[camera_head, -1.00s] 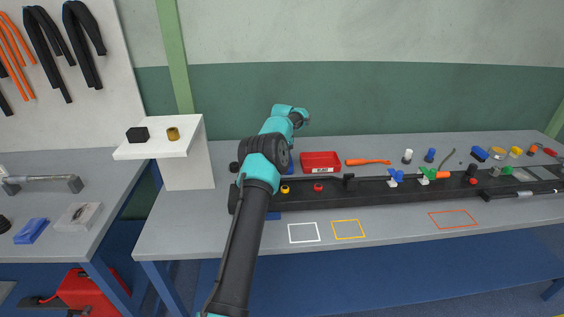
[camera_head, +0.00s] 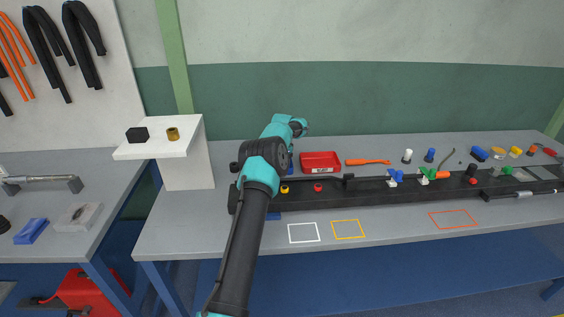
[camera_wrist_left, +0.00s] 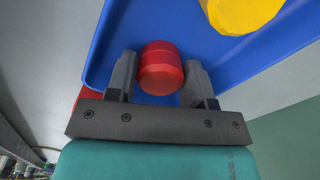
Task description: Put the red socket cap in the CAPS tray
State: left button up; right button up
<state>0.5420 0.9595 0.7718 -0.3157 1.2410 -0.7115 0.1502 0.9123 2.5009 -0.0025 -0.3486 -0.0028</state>
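A red socket cap (camera_wrist_left: 160,70) sits between the two fingers of my left gripper (camera_wrist_left: 160,78) in the left wrist view, touching or nearly touching both. A blue tray (camera_wrist_left: 112,40) lies beyond the fingertips, and the cap appears over its inside. A yellow piece (camera_wrist_left: 240,10) is in the tray. No label shows on the tray, so I cannot read whether it says CAPS. In the head view my left arm reaches over the bench, its wrist end (camera_head: 298,127) left of the red bin; the arm hides the cap and most of the tray. My right gripper is not in view.
A red bin (camera_head: 320,162) stands right of my arm, with an orange tool (camera_head: 368,162) beside it. A black rail (camera_head: 350,193) with several small parts runs along the bench. A white stand (camera_head: 188,165) is at left. Outlined squares (camera_head: 304,233) mark the clear front.

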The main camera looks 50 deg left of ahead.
pick_arm(q)
jog(key=o, duration=0.4)
jog(key=shift+r, duration=0.1)
notch_tip(320, 180, up, 12)
jog(key=shift+r, duration=0.1)
dwell(0.5)
dwell(0.5)
